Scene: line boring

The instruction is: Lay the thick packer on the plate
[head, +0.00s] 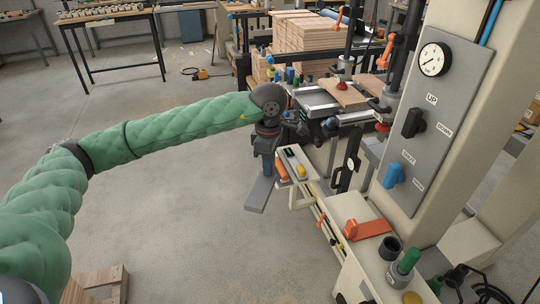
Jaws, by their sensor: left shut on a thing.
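My left gripper (266,152) hangs at the end of the green-sleeved arm and points down. It is shut on a flat grey bar (259,193), which looks like the thick packer and hangs below the jaws, tilted. The bar is in front of the bench edge, over open floor. A grey metal plate (318,106) lies on the machine table, behind and to the right of the gripper. Nothing large lies on its near part. My right gripper is out of view.
A wooden board (345,94) with a red-knobbed clamp lies beside the plate. A small tray (295,163) with orange and yellow items is just right of the gripper. The machine column with a gauge (433,59) stands right.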

